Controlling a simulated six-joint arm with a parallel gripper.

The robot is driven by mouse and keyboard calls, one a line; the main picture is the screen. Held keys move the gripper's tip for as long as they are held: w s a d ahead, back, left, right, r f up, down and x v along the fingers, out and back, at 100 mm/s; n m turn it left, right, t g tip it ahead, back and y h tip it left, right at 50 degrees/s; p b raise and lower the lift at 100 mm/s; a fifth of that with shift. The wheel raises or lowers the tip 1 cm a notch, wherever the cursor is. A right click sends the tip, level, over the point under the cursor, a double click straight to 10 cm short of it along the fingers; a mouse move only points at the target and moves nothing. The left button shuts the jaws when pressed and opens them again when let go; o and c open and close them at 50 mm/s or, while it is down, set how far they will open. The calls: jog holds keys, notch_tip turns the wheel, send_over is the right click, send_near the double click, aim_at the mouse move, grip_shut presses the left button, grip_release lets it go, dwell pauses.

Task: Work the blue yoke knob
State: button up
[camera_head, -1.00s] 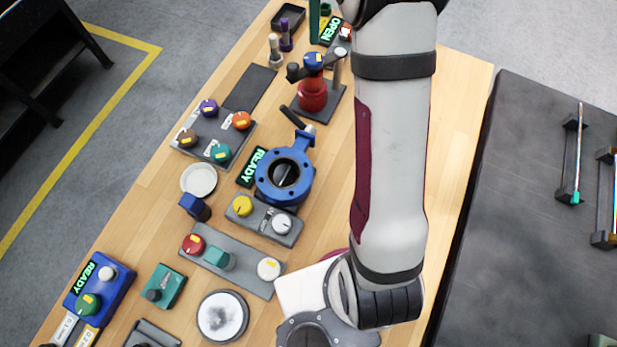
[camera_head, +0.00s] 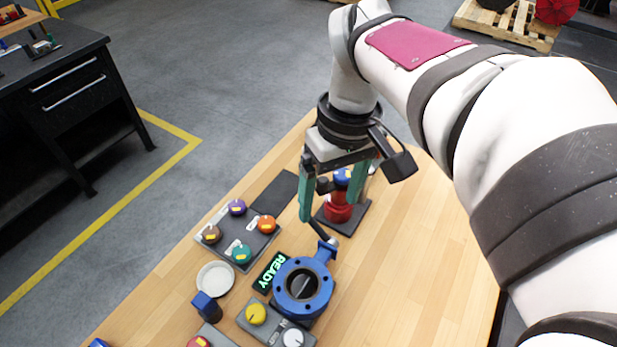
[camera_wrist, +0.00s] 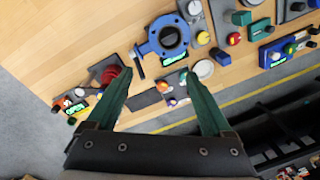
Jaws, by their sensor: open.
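A blue knob with a yellow mark (camera_head: 342,178) sits on top of the red valve body (camera_head: 338,208), which stands on a dark base plate. My gripper (camera_head: 328,208) is open, with its green fingers pointing down around the sight line to the knob. In the head view the fingers partly cover the knob and valve; I cannot tell how far above it they are. In the wrist view the red valve (camera_wrist: 104,74) is left of the gap between the fingertips (camera_wrist: 159,74), partly behind the left finger. Nothing is held.
A grey plate with several coloured knobs (camera_head: 224,246) lies to the left. A dark mat (camera_head: 275,194) lies left of the gripper. The table's right side is clear.

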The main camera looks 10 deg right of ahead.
jog(key=s+a+f+m, duration=0.2)
jog(key=s+f+m, duration=0.15)
jog(key=s, duration=0.35)
jog(key=s+a+f+m, duration=0.2)
jog(key=s+f+m, duration=0.15)
jog(key=s, duration=0.25)
notch_tip(320, 180, up, 7)
jog(key=n+h, duration=0.1)
jog(key=n, duration=1.8)
send_over(343, 173)
notch_tip(343, 173, down, 15)
grip_shut()
